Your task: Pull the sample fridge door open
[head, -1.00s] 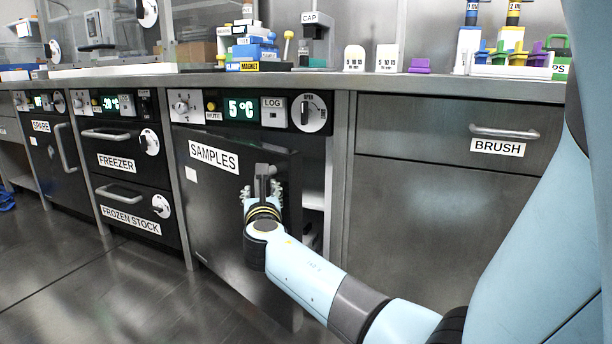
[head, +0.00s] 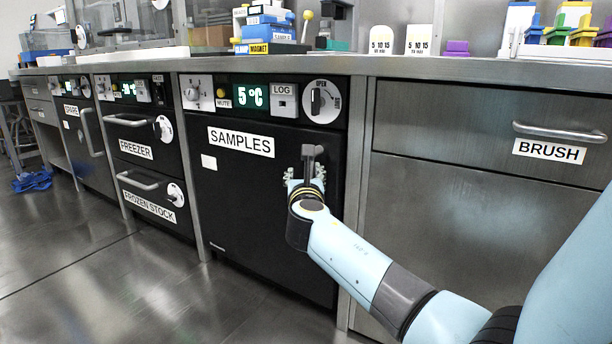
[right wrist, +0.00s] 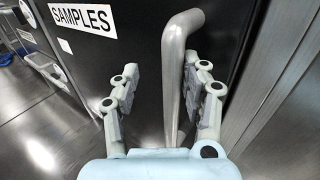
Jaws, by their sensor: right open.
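The sample fridge door (head: 255,200) is a dark panel labelled SAMPLES, under the 5 °C display. It looks shut, with no gap visible along its right edge. Its grey vertical bar handle (head: 312,151) is near the right edge, and its lower part is hidden behind my right gripper (head: 305,180). In the right wrist view, the handle (right wrist: 174,85) runs between the spread fingers of my right gripper (right wrist: 160,82). The fingers are open, one on each side of the bar, closer on the right. My left gripper is out of view.
The open/lock dial (head: 321,101) sits above the door. The freezer drawers (head: 145,150) are to the left, and the BRUSH drawer (head: 470,140) is to the right. The worktop (head: 400,66) overhangs the fronts. The floor (head: 130,280) in front is clear.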

